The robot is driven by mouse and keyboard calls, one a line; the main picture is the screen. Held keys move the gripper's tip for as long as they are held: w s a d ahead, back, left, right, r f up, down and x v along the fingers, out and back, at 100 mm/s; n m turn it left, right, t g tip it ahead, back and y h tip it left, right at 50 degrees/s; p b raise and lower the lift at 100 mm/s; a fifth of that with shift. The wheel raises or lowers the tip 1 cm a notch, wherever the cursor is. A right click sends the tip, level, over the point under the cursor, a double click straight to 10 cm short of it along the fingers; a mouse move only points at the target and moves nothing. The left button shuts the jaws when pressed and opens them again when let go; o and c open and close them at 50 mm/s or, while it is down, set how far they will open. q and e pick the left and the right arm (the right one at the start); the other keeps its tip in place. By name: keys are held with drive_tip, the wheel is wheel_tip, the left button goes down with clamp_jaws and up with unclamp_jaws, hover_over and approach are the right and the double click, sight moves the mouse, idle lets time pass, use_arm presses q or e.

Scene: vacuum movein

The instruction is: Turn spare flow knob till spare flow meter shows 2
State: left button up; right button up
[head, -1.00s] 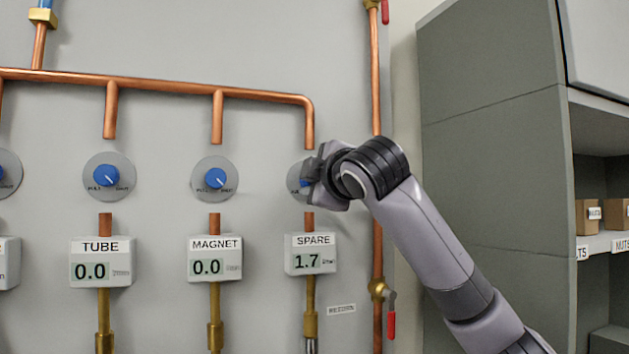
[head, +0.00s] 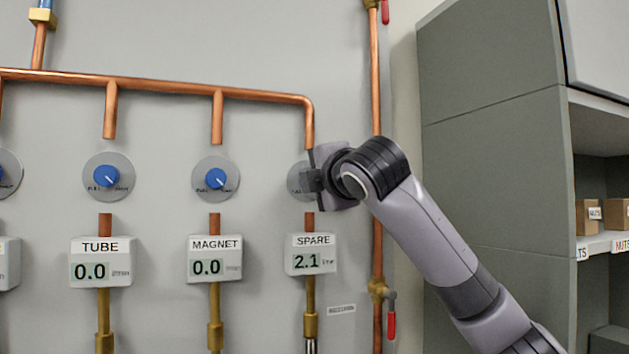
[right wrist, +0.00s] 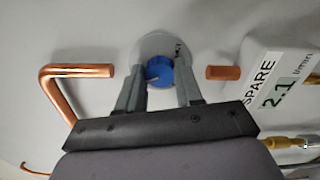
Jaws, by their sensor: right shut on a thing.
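The spare flow meter (head: 311,260) is a white box labelled SPARE and reads 2.1 in the head view. It also shows in the right wrist view (right wrist: 280,92), reading 2.1. The spare flow knob (right wrist: 159,71) is blue, on a round grey plate, and sits between the fingers in the right wrist view. In the head view my gripper hides the knob, and only part of its plate (head: 298,179) shows. My right gripper (head: 312,180) is at the plate, shut on the knob; its fingers also show in the right wrist view (right wrist: 160,84). My left gripper is not in view.
The tube meter (head: 100,262) and magnet meter (head: 215,258) both read 0.0, with blue knobs above them. A vertical copper pipe (head: 376,230) with a red-handled valve (head: 391,325) runs right of the spare meter. A grey cabinet (head: 490,150) stands at the right.

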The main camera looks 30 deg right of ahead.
drive_tip(key=o, duration=1)
drive_tip(key=shift+o, duration=0.2)
drive_tip(key=shift+s, duration=0.1)
drive_tip(key=b+v, duration=0.2)
drive_tip(key=v, duration=0.5)
